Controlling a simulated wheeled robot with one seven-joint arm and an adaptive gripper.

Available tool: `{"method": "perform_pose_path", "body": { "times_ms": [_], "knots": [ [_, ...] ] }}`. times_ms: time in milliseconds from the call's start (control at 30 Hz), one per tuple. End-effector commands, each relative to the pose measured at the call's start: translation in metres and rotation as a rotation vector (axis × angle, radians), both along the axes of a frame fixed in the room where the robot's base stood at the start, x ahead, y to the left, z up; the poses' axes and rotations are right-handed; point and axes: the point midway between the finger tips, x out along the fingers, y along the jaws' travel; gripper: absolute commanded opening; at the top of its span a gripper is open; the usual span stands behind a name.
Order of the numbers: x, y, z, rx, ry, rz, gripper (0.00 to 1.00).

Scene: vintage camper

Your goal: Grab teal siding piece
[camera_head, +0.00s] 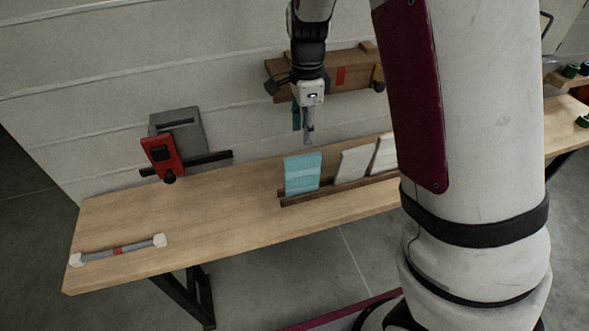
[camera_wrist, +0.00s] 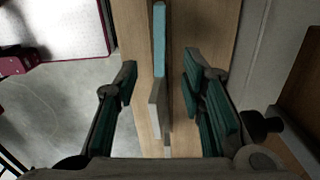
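The teal siding piece (camera_head: 302,174) stands upright at the left end of a low wooden rack (camera_head: 335,190) on the table. In the wrist view the teal piece (camera_wrist: 160,45) shows as a thin edge, top centre, between the lines of my two fingers. My gripper (camera_head: 306,132) points down above the rack, over the teal piece and apart from it. In the wrist view my gripper (camera_wrist: 160,75) is open and empty, one green-padded finger on each side. The lower part of the teal piece is hidden in the rack.
Two pale siding pieces (camera_head: 353,165) stand in the same rack, to the right. A red device (camera_head: 161,155) and grey panel (camera_head: 188,130) are at the wall. A grey bar with white ends (camera_head: 118,249) lies at the table's left. The table (camera_head: 215,215) between is clear.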

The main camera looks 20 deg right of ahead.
Motion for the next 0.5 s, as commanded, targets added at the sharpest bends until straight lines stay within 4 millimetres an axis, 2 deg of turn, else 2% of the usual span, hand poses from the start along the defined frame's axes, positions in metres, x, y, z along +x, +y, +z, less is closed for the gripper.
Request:
{"method": "perform_pose_path", "body": {
  "times_ms": [300, 500],
  "knots": [
    [-0.001, 0.000, -0.056, -0.001, 0.005, -0.004, 0.37],
    [-0.001, 0.000, -0.080, 0.000, 0.003, -0.002, 0.37]
  ]
}}
